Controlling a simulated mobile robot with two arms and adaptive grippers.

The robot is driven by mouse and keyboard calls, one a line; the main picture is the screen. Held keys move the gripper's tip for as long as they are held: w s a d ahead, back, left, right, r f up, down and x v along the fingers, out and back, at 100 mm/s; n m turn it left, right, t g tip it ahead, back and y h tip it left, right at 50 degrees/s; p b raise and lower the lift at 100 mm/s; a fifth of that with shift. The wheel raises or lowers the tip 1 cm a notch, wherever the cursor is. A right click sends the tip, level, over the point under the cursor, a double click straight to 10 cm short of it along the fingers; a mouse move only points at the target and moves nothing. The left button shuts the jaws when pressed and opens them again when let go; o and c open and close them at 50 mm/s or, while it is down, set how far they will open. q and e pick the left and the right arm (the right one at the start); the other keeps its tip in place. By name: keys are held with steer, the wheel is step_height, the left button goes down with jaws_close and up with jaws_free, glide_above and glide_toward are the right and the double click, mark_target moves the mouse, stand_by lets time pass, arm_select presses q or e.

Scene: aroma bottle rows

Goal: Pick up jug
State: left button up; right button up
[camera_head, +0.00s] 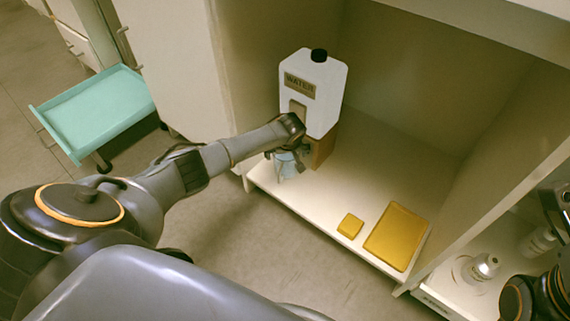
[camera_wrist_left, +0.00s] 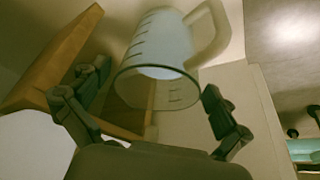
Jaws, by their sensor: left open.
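The jug (camera_head: 286,166) is a clear measuring jug that stands near the front edge of the white cabinet shelf, below the water container. In the left wrist view the jug (camera_wrist_left: 160,58) shows its open rim, dark graduation marks and a handle at the upper right. My left gripper (camera_head: 290,155) is at the jug and partly covers it in the head view. In the left wrist view the left gripper (camera_wrist_left: 145,105) is open, with one finger on each side of the jug. I cannot tell whether the fingers touch it.
A white container labelled WATER (camera_head: 318,107) with a black cap stands on a wooden stand (camera_head: 322,150) right behind the jug. A yellow block (camera_head: 350,225) and a yellow board (camera_head: 397,237) lie on the shelf (camera_head: 325,205). Bottles (camera_head: 484,267) stand at the lower right.

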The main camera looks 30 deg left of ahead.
arm_select(q)
steer(key=c, duration=1.6)
steer(key=shift+c, duration=0.9)
steer(key=shift+a+r+p, duration=0.1)
steer(key=shift+p, duration=0.2)
